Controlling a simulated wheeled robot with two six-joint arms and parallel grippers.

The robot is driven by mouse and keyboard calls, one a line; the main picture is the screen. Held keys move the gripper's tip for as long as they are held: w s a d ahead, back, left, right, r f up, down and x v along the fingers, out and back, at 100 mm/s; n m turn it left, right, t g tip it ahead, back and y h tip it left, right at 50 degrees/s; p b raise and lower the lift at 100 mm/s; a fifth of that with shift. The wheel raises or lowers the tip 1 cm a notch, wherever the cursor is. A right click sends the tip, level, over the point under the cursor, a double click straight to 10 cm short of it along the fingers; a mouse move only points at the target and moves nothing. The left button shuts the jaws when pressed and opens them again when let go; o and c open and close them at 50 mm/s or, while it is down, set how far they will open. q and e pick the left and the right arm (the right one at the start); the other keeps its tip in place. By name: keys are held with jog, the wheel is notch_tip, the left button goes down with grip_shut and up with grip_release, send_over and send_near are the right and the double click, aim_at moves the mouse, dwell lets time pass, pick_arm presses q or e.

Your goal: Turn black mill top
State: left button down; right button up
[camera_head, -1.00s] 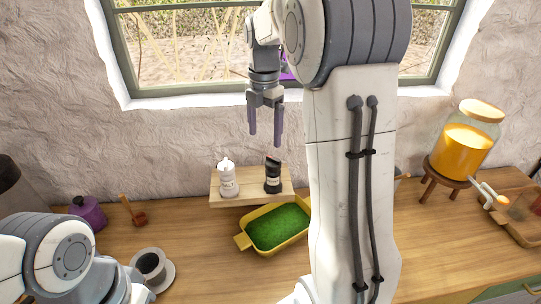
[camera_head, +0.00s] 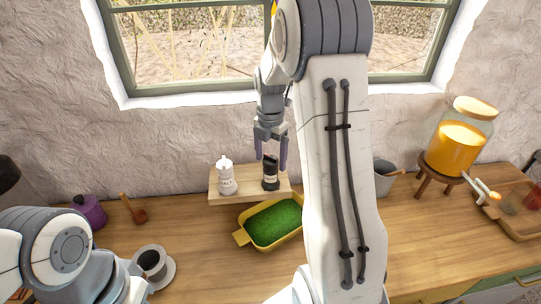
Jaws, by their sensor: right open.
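The black mill (camera_head: 270,176) stands upright on a small wooden stand (camera_head: 232,200) against the wall. A white salt mill (camera_head: 226,178) stands to its left on the same stand. My right gripper (camera_head: 271,158) points down right over the black mill, open, with its fingertips at about the height of the mill's top. One finger shows on each side of the top; I cannot tell whether they touch it. My left arm shows at the lower left, but its gripper is out of view.
A yellow dish with green filling (camera_head: 241,237) sits just in front of the stand. A cup on a saucer (camera_head: 150,262) and a purple pot (camera_head: 90,210) are at the left. A juice dispenser (camera_head: 458,150) and a grey pot (camera_head: 384,180) are at the right.

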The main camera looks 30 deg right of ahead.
grip_shut()
jog(key=shift+m, duration=0.3)
jog(key=m+p, duration=0.1)
jog(key=m, duration=1)
jog(key=shift+m+p, duration=0.3)
jog(key=m, duration=0.6)
jog(key=shift+p, duration=0.3)
jog(key=m, duration=0.6)
jog(key=shift+m, duration=0.3)
